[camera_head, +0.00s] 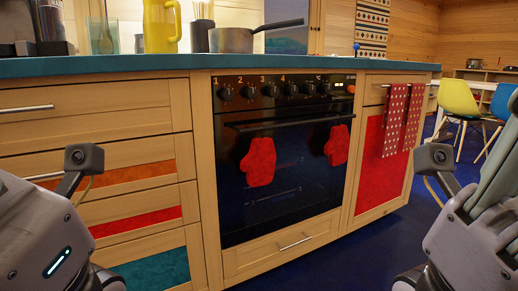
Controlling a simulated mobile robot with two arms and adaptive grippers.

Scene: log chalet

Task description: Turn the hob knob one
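The black oven (280,180) is built into the wooden cabinets, with a row of several dark knobs along its top front panel. Grey parts of my two arms stand at the lower left and lower right, apart from the oven. My gripper fingers do not show on either side.
Two red mitts (259,162) hang on the oven handle. Red dotted towels (393,120) hang on the right cabinet. A saucepan (232,40) and a yellow jug (160,27) stand on the teal worktop (120,66). The blue floor (345,265) before the oven is clear.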

